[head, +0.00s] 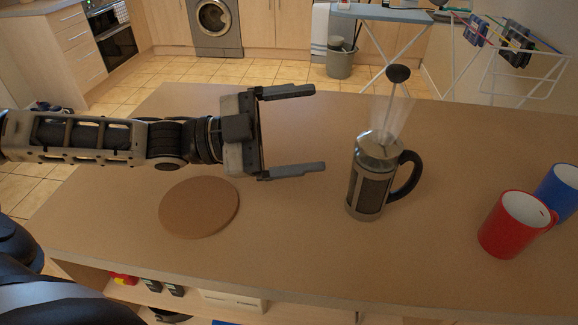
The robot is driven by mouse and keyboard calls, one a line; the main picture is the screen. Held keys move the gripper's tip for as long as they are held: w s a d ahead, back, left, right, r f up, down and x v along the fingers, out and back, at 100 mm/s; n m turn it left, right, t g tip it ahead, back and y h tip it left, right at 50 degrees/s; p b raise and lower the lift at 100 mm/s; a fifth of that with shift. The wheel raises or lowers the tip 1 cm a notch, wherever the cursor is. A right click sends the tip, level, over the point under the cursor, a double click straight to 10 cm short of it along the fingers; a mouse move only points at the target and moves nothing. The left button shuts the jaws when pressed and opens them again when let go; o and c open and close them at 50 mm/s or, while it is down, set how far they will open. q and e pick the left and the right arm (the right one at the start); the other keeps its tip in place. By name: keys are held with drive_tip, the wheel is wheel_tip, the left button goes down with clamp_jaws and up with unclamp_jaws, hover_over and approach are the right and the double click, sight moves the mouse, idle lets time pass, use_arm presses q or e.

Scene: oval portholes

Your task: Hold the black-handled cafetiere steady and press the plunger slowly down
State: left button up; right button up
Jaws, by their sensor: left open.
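The cafetiere (369,188) stands upright on the counter, right of centre in the head view. It has a glass body in a metal frame with dark contents, and a black handle (407,176) on its right side. Its plunger rod is raised, with a black knob (398,73) well above the lid (380,145). My left gripper (305,130) comes in from the left and is open and empty. Its two fingers point right toward the cafetiere, with a clear gap between their tips and the glass. My right gripper is not in view.
A round brown board (199,207) lies on the counter (290,235) below my left arm. A red mug (514,224) and a blue mug (561,191) stand at the right. The counter's front edge runs below, over an open shelf. A drying rack and ironing board stand beyond.

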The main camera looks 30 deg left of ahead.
sight(386, 160)
use_arm(q)
wheel_tip(386, 160, down, 8)
drive_tip(key=a+n+t+y, duration=0.1)
drive_tip(key=n+y, duration=0.1)
drive_tip(key=n, duration=0.7)
drive_tip(key=x, duration=1.5)
drive_tip(key=shift+w+d, duration=0.1)
drive_tip(key=shift+d, duration=0.15)
